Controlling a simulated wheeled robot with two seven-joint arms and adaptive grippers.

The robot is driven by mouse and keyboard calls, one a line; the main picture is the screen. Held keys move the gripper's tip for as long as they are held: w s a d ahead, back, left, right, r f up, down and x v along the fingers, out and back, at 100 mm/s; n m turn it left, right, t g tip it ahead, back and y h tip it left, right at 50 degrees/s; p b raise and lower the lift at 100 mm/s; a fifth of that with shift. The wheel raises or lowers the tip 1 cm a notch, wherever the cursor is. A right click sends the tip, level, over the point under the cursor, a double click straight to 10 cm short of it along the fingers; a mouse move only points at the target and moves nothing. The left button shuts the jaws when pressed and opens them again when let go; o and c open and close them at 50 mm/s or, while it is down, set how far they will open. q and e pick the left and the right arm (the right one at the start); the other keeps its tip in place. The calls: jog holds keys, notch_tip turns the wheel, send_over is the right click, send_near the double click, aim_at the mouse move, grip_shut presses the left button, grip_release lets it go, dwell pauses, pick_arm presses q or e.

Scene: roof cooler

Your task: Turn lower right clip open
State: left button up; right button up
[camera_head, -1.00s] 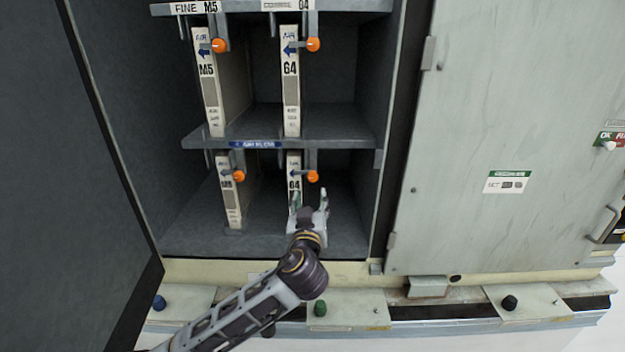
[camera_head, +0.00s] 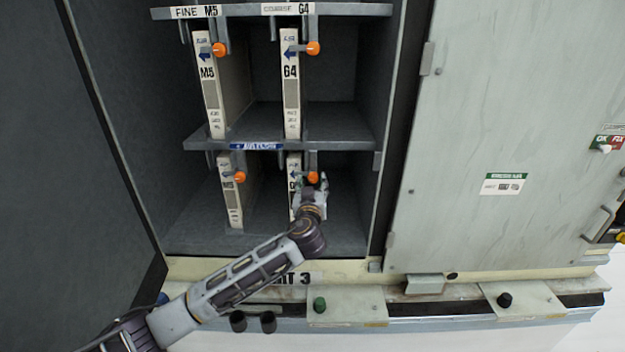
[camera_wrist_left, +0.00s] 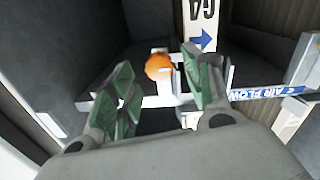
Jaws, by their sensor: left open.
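The lower right clip (camera_head: 313,177) is a grey bracket with an orange knob, hanging from the middle shelf in front of the lower G4 filter (camera_head: 295,167). My left gripper (camera_head: 314,182) is open, just below and slightly right of the orange knob, and hides part of the filter. In the left wrist view the orange knob (camera_wrist_left: 159,67) shows between the two green-padded fingers (camera_wrist_left: 160,85), nearer the left one. I cannot tell whether a finger touches it. My right gripper is not in view.
The lower M5 filter (camera_head: 229,190) with its own orange clip (camera_head: 239,177) stands to the left. The shelf edge with a blue air flow label (camera_head: 257,146) is just above. The closed cabinet door (camera_head: 500,130) is at right, a dark open panel (camera_head: 65,170) at left.

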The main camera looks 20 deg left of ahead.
pick_arm(q)
jog(key=shift+x, duration=1.05)
jog(key=c, duration=1)
jog(key=shift+c, duration=0.2)
